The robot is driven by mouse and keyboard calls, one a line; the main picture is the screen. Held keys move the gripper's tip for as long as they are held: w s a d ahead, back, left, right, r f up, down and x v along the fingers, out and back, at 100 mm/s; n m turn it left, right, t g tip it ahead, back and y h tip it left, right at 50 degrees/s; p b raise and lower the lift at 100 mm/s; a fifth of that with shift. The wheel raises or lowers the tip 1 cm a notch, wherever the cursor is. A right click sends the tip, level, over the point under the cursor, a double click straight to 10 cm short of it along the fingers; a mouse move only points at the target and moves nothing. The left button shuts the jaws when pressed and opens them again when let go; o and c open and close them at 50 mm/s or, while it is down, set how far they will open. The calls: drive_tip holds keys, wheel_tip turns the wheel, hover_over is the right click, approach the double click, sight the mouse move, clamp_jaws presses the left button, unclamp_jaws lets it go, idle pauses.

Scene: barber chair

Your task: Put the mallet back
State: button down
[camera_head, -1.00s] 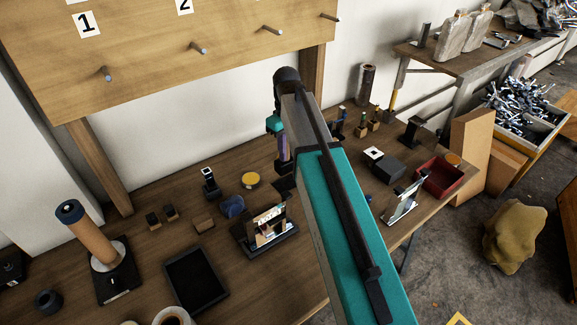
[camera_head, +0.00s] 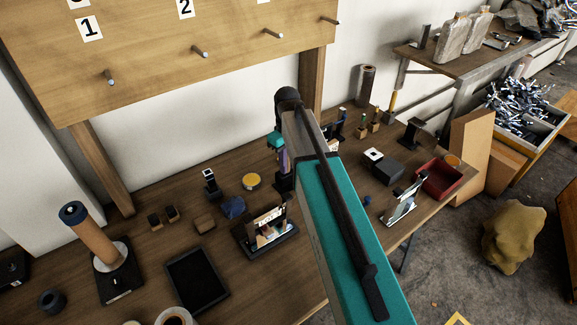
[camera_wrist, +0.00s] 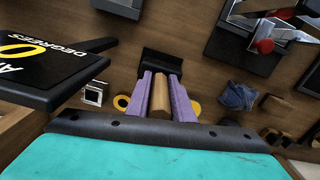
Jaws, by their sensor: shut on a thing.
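My gripper (camera_head: 284,164) is low over the wooden workbench (camera_head: 140,292), partly hidden by my teal arm in the head view. Its purple fingers are shut on a wooden handle, seen between them in the wrist view (camera_wrist: 160,98). A dark block (camera_wrist: 161,61) sits at the far end of the handle, just past the fingertips (camera_wrist: 162,76); it looks like the mallet's head. In the head view a dark shape (camera_head: 284,184) shows right below the fingers. I cannot tell whether it touches the bench.
A board with numbered labels and pegs (camera_head: 200,52) stands at the back left. Near the gripper are a yellow disc (camera_head: 251,181), a blue lump (camera_head: 233,207) and a card stand (camera_head: 266,232). A tan roll stand (camera_head: 95,240) is left, a red tray (camera_head: 440,180) right.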

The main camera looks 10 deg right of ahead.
drive_tip(key=shift+f, duration=0.8)
drive_tip(key=shift+f, duration=0.15)
drive_tip(key=c, duration=1.5)
unclamp_jaws()
drive_tip(key=shift+c, duration=0.2)
drive_tip(key=shift+r, duration=0.2)
wheel_tip(320, 180, up, 11)
drive_tip(key=shift+w+f+b, duration=0.1)
drive_tip(key=shift+f+b, duration=0.05)
drive_tip(key=shift+b, duration=0.8)
drive_tip(key=shift+r, duration=0.6)
drive_tip(key=shift+f, duration=0.1)
